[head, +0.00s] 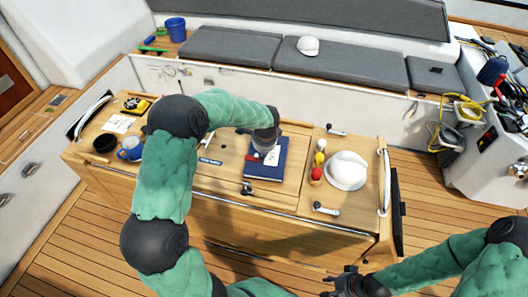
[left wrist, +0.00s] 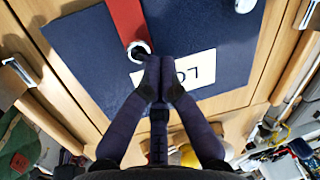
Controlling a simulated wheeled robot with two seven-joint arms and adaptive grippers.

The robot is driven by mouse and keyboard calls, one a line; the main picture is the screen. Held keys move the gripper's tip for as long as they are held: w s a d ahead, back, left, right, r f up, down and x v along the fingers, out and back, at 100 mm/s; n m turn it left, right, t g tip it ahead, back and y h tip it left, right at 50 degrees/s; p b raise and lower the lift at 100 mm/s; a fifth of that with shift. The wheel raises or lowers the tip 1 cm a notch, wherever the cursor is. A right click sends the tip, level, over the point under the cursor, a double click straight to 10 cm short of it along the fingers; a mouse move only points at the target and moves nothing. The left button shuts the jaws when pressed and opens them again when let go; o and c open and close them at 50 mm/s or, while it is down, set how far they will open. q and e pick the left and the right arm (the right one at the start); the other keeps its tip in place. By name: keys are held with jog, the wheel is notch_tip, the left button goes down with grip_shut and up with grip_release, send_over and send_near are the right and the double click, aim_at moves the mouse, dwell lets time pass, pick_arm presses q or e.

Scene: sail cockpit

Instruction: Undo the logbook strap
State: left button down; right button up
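The logbook is a dark blue book (head: 282,163) lying on the wooden table in the head view, and its cover (left wrist: 205,35) fills much of the left wrist view. A red strap (left wrist: 127,22) runs across it, with a pale ring-shaped fastener (left wrist: 138,48) around a dark centre. A white label (left wrist: 198,70) is partly covered by my fingers. My left gripper (left wrist: 163,62) has its fingertips together, just beside the fastener and over the label; whether they touch the book is unclear. In the head view my left gripper (head: 264,148) hides part of the book. My right gripper (head: 350,284) is low, away from the table.
A blue mug (head: 130,150) and black bowl (head: 105,143) are at the table's left. Metal handles stick up near the book.

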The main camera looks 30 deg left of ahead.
pick_arm(q)
jog(key=shift+a+r+h, duration=0.1)
jog(key=shift+r+h, duration=0.15)
jog(key=shift+h, duration=0.05)
